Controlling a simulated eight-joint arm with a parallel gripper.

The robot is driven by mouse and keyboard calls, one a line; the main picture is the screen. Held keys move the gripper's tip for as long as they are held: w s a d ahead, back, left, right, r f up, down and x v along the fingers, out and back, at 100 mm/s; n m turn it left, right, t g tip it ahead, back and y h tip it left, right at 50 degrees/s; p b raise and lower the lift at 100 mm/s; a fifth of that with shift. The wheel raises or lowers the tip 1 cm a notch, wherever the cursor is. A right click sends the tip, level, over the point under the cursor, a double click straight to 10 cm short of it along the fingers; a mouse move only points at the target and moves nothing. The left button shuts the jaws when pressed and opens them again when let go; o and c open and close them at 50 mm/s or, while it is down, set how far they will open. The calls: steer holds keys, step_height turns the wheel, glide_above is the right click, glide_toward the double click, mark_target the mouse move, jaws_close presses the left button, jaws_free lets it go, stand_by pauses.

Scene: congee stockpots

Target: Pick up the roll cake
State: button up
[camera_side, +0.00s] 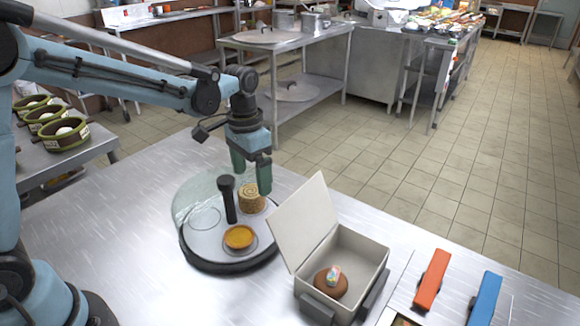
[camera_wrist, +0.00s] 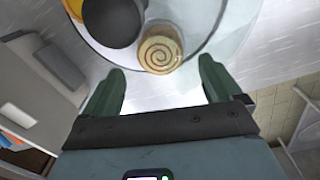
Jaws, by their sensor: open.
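The roll cake (camera_side: 252,197) is a tan cylinder with a spiral on its top. It stands on the round display stand (camera_side: 225,265), behind the orange tart and beside the dark post. In the wrist view the roll cake (camera_wrist: 160,50) shows its spiral top, ahead of and between the fingertips, apart from both. My gripper (camera_side: 252,178) is open and points down above and close to the roll cake. In the wrist view my gripper (camera_wrist: 160,78) has its two green fingers spread wide with nothing between them.
A dark post (camera_side: 229,200) rises from the stand's middle, with a clear curved cover (camera_side: 195,190) at its back left. An orange tart (camera_side: 240,237) sits in front. An open grey box (camera_side: 340,265) holding a brown bun stands right. Orange (camera_side: 431,280) and blue (camera_side: 485,298) blocks lie beyond.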

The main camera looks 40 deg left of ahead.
mark_target(252, 190)
steer(key=shift+s+f, duration=0.15)
steer(key=shift+f, duration=2.7)
steer(key=c, duration=1.1)
steer(key=shift+r, duration=0.2)
